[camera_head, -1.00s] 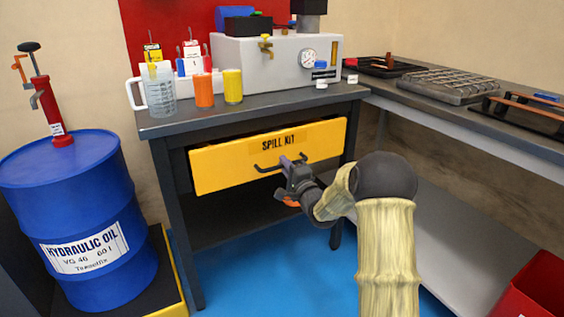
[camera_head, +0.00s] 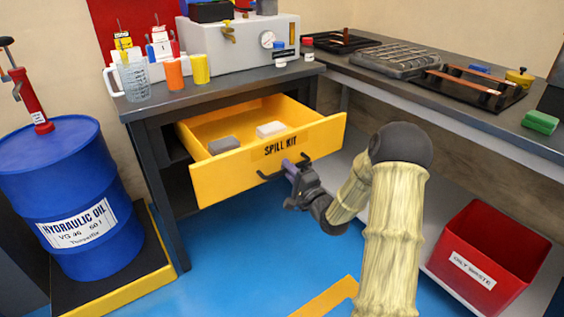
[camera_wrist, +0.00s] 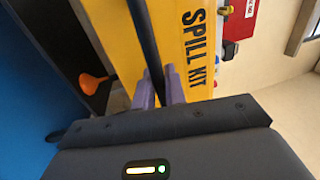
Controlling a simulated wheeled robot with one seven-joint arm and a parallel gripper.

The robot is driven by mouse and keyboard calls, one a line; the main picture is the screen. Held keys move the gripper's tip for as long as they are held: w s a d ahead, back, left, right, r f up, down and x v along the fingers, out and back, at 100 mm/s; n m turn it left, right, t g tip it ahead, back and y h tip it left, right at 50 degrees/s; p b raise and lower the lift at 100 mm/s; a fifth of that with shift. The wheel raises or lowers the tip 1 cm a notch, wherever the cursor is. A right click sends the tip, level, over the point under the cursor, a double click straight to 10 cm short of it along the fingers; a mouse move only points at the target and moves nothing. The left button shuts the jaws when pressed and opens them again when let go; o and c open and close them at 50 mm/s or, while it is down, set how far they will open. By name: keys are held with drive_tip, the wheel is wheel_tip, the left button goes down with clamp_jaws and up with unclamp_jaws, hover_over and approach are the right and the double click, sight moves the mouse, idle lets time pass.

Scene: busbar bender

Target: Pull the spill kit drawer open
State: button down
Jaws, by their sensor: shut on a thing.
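The yellow spill kit drawer (camera_head: 266,152) stands well out from under the dark bench, with its inside showing. A grey block (camera_head: 223,145) and a white block (camera_head: 270,129) lie in it. Its dark bar handle (camera_head: 268,176) runs along the lower front, partly hidden by my gripper. My gripper (camera_head: 293,165) is shut on the handle at its right part. The wrist view shows the purple fingers (camera_wrist: 162,88) at the dark handle bar (camera_wrist: 147,45), beside the drawer's yellow front (camera_wrist: 180,30).
A blue oil drum (camera_head: 70,190) stands on a yellow-edged pallet at left. A red oily waste bin (camera_head: 490,255) sits on the lower shelf at right. Cups, a jug and a grey machine (camera_head: 245,45) stand on the bench top.

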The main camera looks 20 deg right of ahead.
drive_tip(key=shift+s, duration=0.35)
drive_tip(key=c, duration=1.6)
unclamp_jaws()
drive_tip(key=shift+o, duration=0.2)
drive_tip(key=p+v, duration=0.4)
drive_tip(key=v, duration=1.3)
drive_tip(key=shift+s, duration=0.2)
drive_tip(key=shift+w+d+f, duration=0.1)
drive_tip(key=shift+f, duration=0.05)
